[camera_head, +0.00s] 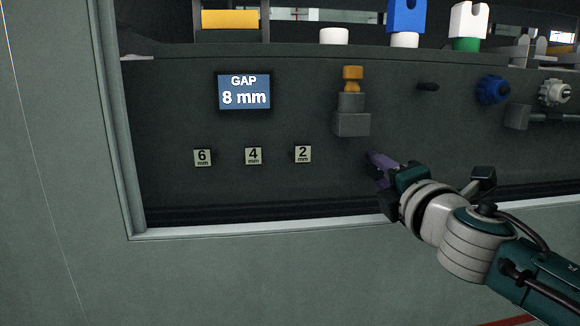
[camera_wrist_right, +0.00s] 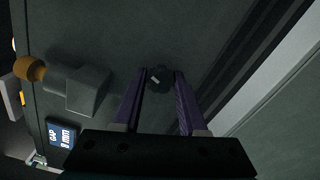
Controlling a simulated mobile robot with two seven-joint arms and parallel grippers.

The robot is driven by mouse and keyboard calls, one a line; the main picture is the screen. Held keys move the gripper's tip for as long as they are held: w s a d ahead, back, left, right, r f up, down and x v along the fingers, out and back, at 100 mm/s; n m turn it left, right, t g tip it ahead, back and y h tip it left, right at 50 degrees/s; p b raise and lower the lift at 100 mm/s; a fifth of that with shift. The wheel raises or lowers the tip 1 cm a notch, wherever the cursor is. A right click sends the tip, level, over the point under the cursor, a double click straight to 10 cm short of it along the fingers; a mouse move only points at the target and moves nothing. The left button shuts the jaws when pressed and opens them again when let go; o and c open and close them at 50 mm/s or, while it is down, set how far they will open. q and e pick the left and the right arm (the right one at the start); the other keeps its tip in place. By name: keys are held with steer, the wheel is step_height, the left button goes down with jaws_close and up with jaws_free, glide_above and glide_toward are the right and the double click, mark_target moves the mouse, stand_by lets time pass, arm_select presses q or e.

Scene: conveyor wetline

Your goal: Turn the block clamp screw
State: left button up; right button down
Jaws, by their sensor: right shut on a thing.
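The block clamp screw (camera_wrist_right: 159,80) is a small dark round head with a light slot mark, set in the dark panel. In the right wrist view it sits between the tips of my right gripper's purple fingers (camera_wrist_right: 160,75). My right gripper (camera_head: 377,160) is shut on the screw. In the head view it reaches the panel from the lower right, below the grey stepped block (camera_head: 352,124), and the screw is hidden behind its fingers. The block carries an amber knob (camera_head: 352,78); the knob also shows in the wrist view (camera_wrist_right: 30,68). My left gripper is not in view.
A blue display (camera_head: 244,92) reads GAP 8 mm. Tags for 6 mm (camera_head: 203,157), 4 mm (camera_head: 253,156) and 2 mm (camera_head: 303,154) sit below it. A blue knob (camera_head: 492,90) and a white knob (camera_head: 555,92) stand out at the right. The panel's lower left is clear.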

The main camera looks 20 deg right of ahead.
steer(key=shift+n, duration=1.8)
steer(key=shift+c, duration=2.2)
jaws_free()
steer(key=p+v, duration=0.2)
steer(key=v, duration=0.8)
steer(key=shift+d, duration=0.1)
